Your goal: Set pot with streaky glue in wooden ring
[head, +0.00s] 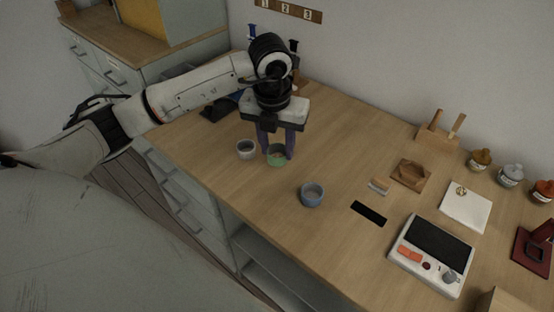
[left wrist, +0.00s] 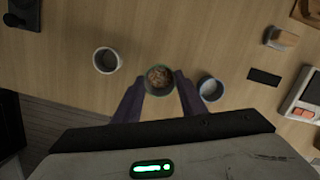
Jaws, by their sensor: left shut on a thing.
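My left gripper (head: 277,153) is shut on a small green pot (head: 277,160), with one finger on each side of it. In the left wrist view the green pot (left wrist: 159,80) sits between the fingertips and its inside looks mottled brown. The pot is upright, at or just above the table top; I cannot tell which. A white-grey pot (head: 246,149) stands to its left and a blue pot (head: 312,195) to its right, both upright on the table. A brown wooden square piece (head: 411,174) lies farther right; I cannot tell whether it is the wooden ring. My right gripper is out of view.
A small block-like brush (head: 379,185), a black strip (head: 369,213) and a white device with a dark panel (head: 432,255) lie to the right. Several lidded jars (head: 510,175) stand along the wall side.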

